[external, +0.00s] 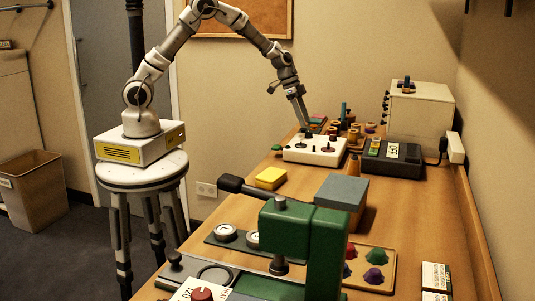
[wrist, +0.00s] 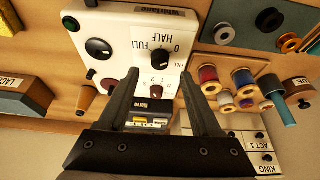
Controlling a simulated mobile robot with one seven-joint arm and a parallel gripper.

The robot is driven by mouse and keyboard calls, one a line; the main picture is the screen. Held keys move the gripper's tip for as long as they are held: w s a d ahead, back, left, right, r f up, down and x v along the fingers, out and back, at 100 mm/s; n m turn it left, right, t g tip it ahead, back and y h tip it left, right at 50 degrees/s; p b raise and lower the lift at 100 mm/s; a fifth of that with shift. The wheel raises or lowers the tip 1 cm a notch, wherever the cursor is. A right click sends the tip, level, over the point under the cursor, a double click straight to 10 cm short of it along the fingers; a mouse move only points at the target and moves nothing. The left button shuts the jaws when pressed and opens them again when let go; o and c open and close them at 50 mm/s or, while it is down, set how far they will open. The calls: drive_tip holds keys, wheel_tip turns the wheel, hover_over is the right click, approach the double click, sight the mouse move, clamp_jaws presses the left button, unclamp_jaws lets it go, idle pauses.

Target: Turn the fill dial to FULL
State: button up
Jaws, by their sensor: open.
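The white control box (wrist: 120,25) stands on the table below my gripper; it also shows in the external view (external: 297,155). The fill dial (wrist: 161,55) is a small black knob on its face, with FILL beside it and 0, HALF and FULL printed around it. I cannot read its pointer. A larger black knob (wrist: 98,48) sits to its left, and a dark red knob shows lower down, near the numbers. My gripper (wrist: 161,74) is open and empty, its fingertips apart on either side of the view just below the fill dial. The external view shows my gripper (external: 304,124) over the box's back edge.
Thread spools (wrist: 245,80) stand close right of the box. A dark labelled device (external: 392,158) and a cream box (external: 420,112) are to the right. A yellow block (external: 270,178), a grey-blue box (external: 341,195) and a green press (external: 305,240) stand nearer the camera.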

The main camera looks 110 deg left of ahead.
sight(309, 135)
drive_tip(key=shift+x, duration=2.35)
drive_tip(key=shift+r, duration=0.1)
clamp_jaws()
